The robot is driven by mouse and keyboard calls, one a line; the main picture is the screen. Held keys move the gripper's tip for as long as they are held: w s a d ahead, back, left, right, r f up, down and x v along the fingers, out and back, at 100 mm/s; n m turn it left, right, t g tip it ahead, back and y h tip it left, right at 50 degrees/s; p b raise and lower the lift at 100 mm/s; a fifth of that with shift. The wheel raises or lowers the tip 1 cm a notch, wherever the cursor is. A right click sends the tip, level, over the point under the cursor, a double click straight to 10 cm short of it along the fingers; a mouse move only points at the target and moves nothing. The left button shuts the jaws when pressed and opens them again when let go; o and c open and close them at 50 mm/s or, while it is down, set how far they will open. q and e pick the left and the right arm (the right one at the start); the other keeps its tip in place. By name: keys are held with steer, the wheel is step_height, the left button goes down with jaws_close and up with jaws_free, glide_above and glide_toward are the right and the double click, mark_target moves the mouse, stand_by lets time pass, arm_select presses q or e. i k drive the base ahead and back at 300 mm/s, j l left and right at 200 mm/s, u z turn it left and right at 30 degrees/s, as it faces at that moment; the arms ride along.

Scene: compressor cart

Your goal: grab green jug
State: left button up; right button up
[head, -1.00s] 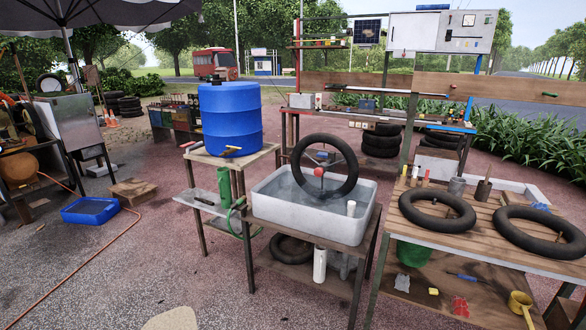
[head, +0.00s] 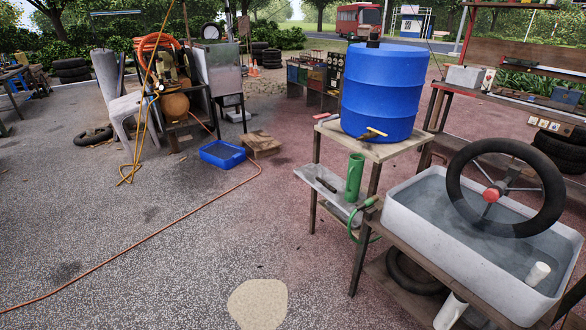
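A tall green cylindrical vessel (head: 354,178) stands upright on the grey lower shelf (head: 328,190) of the small stand under the blue barrel. It is the only jug-like green thing in view; I cannot make out a handle or spout on it. A green hose (head: 360,217) hangs just in front of it, by the stand's front leg. Neither of my grippers is in view.
The blue barrel (head: 383,92) with a tap stands on the wooden stand top (head: 368,147). A water tub (head: 455,240) with a wheel is at right. A blue tray (head: 222,154), wooden block (head: 260,144) and orange hose (head: 130,247) lie on the ground. Front-left ground is mostly clear.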

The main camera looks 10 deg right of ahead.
mark_target(352, 181)
steer(key=i+j+u, duration=0.2)
steer(key=i, duration=0.4)
steer(key=i+u, duration=0.15)
steer(key=i, duration=0.5)
